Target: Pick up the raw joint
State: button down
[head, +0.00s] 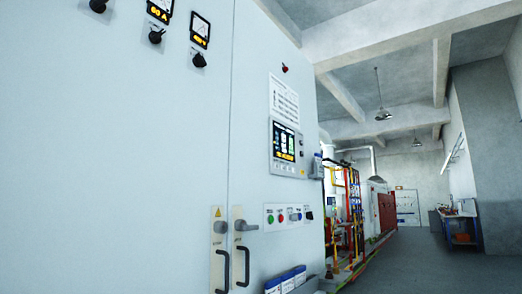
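No raw joint can be made out in the head view. My gripper is not in view either. The head view is filled on its left by a large pale control cabinet (130,160) with two door handles (222,268), and looks down a long hall on the right.
The cabinet carries a lit screen (284,142), knobs and push buttons (290,215). Beyond it stand red and yellow pipework (350,215) and a red unit (387,212). A blue-framed workbench (461,225) stands far right. The grey floor (425,268) between is clear.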

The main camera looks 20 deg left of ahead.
aim_at(335, 270)
jog(key=u, duration=1.25)
jog(key=i, duration=0.4)
jog(key=z, duration=0.3)
